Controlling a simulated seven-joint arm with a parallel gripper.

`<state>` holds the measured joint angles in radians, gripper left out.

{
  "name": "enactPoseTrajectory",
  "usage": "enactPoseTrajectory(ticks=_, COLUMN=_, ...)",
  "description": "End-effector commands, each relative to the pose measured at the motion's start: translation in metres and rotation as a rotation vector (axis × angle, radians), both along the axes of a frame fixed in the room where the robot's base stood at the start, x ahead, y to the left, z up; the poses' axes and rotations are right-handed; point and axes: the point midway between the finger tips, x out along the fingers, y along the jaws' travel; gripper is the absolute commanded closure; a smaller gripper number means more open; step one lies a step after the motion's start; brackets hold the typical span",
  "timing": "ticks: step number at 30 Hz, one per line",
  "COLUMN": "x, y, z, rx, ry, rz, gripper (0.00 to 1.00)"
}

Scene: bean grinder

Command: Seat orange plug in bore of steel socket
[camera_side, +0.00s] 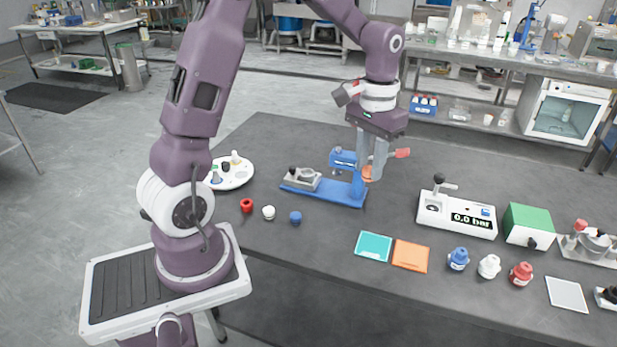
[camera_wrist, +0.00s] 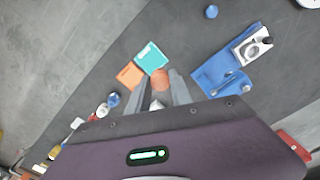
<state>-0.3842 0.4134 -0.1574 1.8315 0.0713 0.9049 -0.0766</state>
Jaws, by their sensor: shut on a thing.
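My gripper (camera_side: 372,168) points down above the dark table and is shut on the orange plug (camera_side: 368,175). In the wrist view, the plug (camera_wrist: 160,79) sits between the two grey fingertips (camera_wrist: 160,88). A steel piece with a dark round top (camera_side: 303,180), which looks like the socket, sits on the left end of a blue base plate (camera_side: 337,192). It also shows in the wrist view (camera_wrist: 252,46), well apart from the plug. Its bore is too small to make out clearly. The plug is near the right end of the blue base, its height hard to judge.
A blue upright (camera_side: 358,186) stands close beside the plug. Teal (camera_side: 374,246) and orange (camera_side: 410,256) squares lie in front. Red (camera_side: 247,205), white (camera_side: 268,212) and blue (camera_side: 295,217) caps lie front left.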

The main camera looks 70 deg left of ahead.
Motion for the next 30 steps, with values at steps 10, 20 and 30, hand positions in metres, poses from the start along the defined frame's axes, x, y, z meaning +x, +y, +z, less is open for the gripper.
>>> enactPoseTrajectory(ticks=10, x=0.009, y=0.126, z=0.000, rx=-0.004, ry=0.002, rz=0.598, gripper=1.00)
enactPoseTrajectory(ticks=20, x=-0.016, y=0.228, z=-0.001, rx=0.002, ry=0.003, rz=1.071, gripper=1.00)
enactPoseTrajectory(ticks=30, x=-0.027, y=0.253, z=-0.032, rx=0.005, ry=0.007, rz=1.193, gripper=1.00)
